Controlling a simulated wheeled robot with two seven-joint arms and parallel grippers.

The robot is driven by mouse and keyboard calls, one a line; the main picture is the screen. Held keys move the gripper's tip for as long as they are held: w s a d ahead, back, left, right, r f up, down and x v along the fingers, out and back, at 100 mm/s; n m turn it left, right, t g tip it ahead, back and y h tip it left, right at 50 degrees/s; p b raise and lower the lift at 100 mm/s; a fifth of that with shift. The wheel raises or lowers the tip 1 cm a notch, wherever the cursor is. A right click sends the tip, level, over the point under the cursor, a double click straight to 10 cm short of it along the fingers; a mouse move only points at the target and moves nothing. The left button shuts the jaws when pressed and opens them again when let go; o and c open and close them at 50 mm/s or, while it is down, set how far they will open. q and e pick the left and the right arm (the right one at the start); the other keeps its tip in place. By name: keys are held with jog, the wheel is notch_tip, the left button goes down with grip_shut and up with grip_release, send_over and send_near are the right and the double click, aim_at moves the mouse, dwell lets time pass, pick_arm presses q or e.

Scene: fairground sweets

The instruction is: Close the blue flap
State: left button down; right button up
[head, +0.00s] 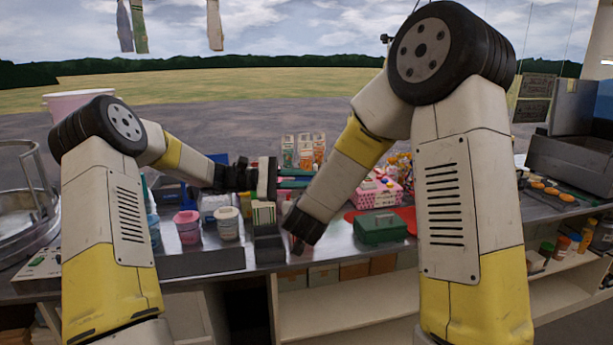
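A dark blue box (174,190) stands on the left part of the counter, partly hidden behind my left arm. A small blue piece (219,158) shows just above my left wrist; I cannot tell whether it is the flap or how far it is open. My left gripper (294,178) points to the right above the middle of the counter, to the right of the blue box. Its finger opening is not clear. My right gripper (296,246) points down and left at the counter's front edge, and its fingertips are too small and dark to read.
Pink and white tubs (187,226) and a striped carton (263,213) stand in front of my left gripper. A green box (380,228) and a pink dotted box (376,194) stand right of my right gripper. A metal basin (22,222) is at far left.

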pick_arm(q)
jog(key=shift+s+f+m, duration=0.3)
jog(key=shift+m, duration=0.5)
jog(key=shift+s+f+m, duration=0.25)
jog(key=shift+f+m, duration=0.05)
jog(key=shift+m, duration=0.5)
jog(key=c, duration=1.4)
grip_release()
jog(key=shift+c, duration=0.2)
